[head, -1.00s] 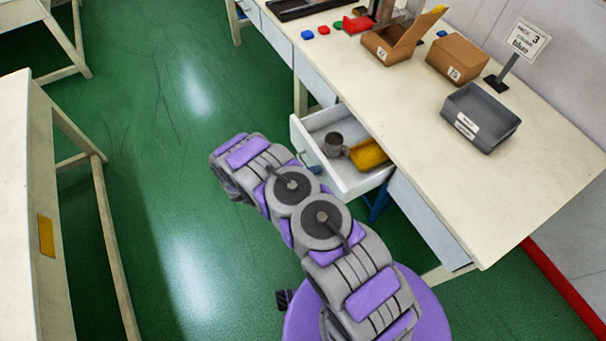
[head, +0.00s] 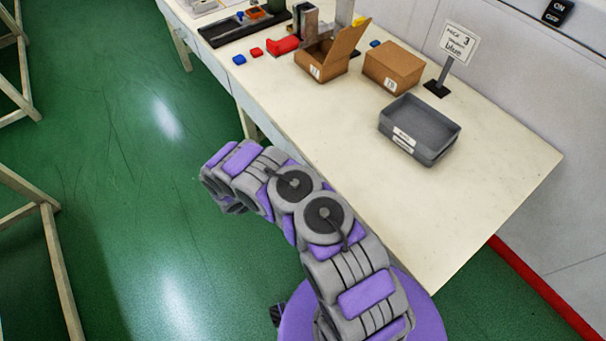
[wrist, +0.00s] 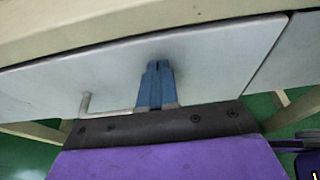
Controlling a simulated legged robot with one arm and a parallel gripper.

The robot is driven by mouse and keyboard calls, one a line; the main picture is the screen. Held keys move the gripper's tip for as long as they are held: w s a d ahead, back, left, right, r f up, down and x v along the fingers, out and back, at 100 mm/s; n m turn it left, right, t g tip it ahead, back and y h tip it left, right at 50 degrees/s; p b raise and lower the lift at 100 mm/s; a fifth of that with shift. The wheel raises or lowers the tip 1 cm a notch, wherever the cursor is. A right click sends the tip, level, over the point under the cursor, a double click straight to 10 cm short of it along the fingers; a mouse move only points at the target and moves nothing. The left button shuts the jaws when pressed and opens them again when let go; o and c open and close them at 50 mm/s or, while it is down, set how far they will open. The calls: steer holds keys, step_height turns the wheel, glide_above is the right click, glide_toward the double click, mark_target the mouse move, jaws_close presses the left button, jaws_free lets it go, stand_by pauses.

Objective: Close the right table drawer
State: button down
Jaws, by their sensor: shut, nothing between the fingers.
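The table drawer's grey-white front (wrist: 185,60) fills much of the wrist view, just under the tabletop edge. It looks flush or nearly flush with the table; a small gap is hard to judge. Its bar handle (wrist: 88,104) shows at lower left. My gripper (wrist: 157,66) is shut and empty, its blue fingers pointing at the drawer front beside the handle. The fingertips are at or very near the front; I cannot tell whether they touch. In the head view no drawer sticks out past the table edge, and my arm hides part of that edge.
The table (head: 480,205) carries a grey bin (head: 420,130), an open cardboard box (head: 330,55), a closed box (head: 393,65) and a sign (head: 459,42). Another panel (wrist: 290,60) adjoins the drawer's right side.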

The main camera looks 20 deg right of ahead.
steer(key=shift+w+r, duration=0.1)
steer(key=shift+w, duration=0.1)
steer(key=shift+d, duration=0.25)
steer(key=shift+s, duration=0.1)
steer(key=shift+s+a, duration=0.1)
steer(key=shift+a, duration=0.35)
steer(key=f+p+v, duration=0.1)
steer(key=p+v, duration=0.2)
steer(key=v, duration=0.9)
steer(key=shift+a, duration=0.55)
steer(key=shift+a+r, duration=0.1)
steer(key=shift+a, duration=0.1)
